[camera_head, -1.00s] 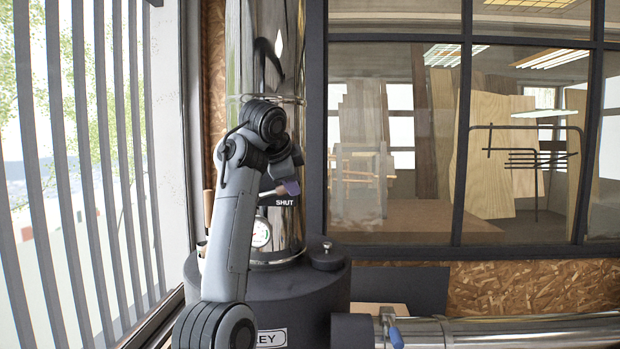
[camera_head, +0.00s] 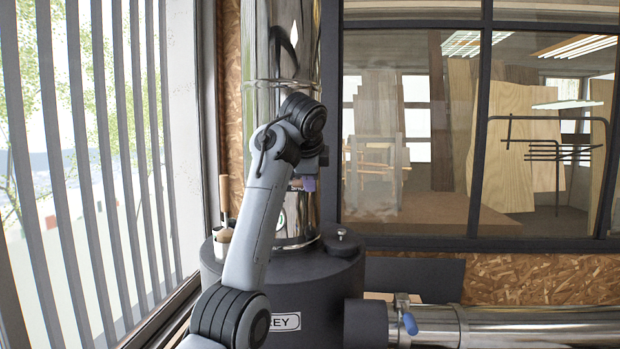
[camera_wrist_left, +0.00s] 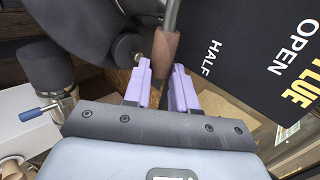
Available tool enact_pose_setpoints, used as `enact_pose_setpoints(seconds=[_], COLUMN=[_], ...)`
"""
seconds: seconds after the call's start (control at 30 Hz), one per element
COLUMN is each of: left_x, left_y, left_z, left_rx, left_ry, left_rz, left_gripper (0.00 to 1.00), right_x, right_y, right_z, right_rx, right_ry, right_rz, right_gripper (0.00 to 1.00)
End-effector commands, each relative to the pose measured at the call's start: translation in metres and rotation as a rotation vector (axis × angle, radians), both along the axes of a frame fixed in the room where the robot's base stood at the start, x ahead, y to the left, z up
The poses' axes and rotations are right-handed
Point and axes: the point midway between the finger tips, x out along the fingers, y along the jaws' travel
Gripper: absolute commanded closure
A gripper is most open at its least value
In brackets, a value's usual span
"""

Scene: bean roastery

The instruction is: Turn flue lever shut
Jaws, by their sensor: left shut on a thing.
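The flue lever shows in the left wrist view as a copper-brown grip (camera_wrist_left: 166,62) on a metal rod, with the rod running up out of the frame. My left gripper (camera_wrist_left: 160,75) has its two lilac fingers closed on either side of this grip. In the head view, my left gripper (camera_head: 309,183) is in front of the shiny flue pipe (camera_head: 282,70), and my wrist hides most of the lever. The SHUT label (camera_head: 296,187) is partly covered beside the fingers. A dark flue plate (camera_wrist_left: 270,60) reads OPEN and HALF in the wrist view. My right gripper is not in view.
The dark round drum (camera_head: 330,270) stands below, with a knob (camera_head: 342,234) on top. A blue-handled valve (camera_head: 408,322) sits on the horizontal metal pipe (camera_head: 540,328) at lower right. Slatted blinds (camera_head: 90,150) are at left. A wooden-handled tool (camera_head: 224,200) stands by the drum.

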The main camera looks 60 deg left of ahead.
Motion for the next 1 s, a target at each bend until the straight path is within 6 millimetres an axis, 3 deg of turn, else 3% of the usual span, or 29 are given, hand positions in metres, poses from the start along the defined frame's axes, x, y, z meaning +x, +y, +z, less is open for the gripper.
enact_pose_setpoints(seconds=[0.03,0.07,0.13,0.57,1.0], left_x=[0.002,0.002,0.002,-0.001,-0.021], left_y=[-0.001,-0.001,-0.001,-0.003,-0.029], left_z=[-0.003,-0.003,-0.003,0.001,0.030], left_rx=[0.002,0.001,0.002,0.000,0.000], left_ry=[0.009,0.008,0.007,0.002,0.001], left_rz=[-0.003,-0.004,-0.004,-0.003,-0.004], left_gripper=[1.00,0.71,0.63,0.63,0.63], right_x=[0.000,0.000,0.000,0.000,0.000], right_y=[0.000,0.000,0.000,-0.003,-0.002], right_z=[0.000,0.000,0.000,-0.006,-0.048], right_rx=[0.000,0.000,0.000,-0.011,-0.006], right_ry=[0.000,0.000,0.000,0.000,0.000], right_rz=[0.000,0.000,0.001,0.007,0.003], right_gripper=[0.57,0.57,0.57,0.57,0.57])
